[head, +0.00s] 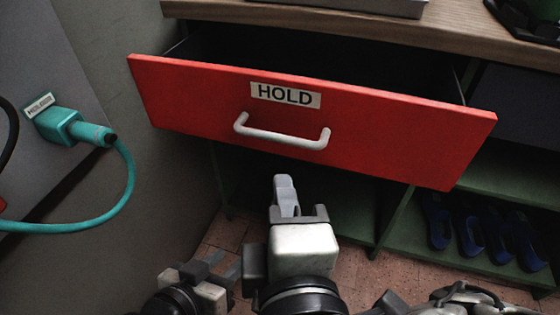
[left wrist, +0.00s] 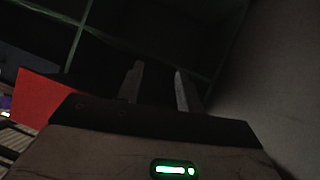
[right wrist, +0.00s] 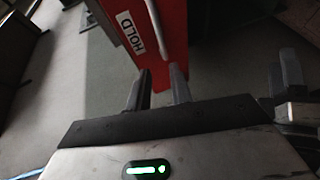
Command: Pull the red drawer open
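The red drawer (head: 200,95) stands out from the wooden-topped cabinet, with its dark inside showing behind the front. Its front bears a HOLD label (head: 285,95) and a pale bar handle (head: 283,137). My right gripper (head: 286,190) is below the handle, apart from it and empty. In the right wrist view, its fingers (right wrist: 158,88) are parted, with the handle (right wrist: 152,42) beyond their tips. My left gripper (head: 222,264) is lower left, away from the drawer. In the left wrist view, its fingers (left wrist: 158,85) are parted and empty, and the red front (left wrist: 45,97) shows at left.
A teal plug (head: 75,128) with a cable sits on the grey panel at left. The wooden top (head: 360,22) overhangs the drawer. Blue shoes (head: 470,235) stand on the green shelf at lower right. Brick-coloured floor shows below.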

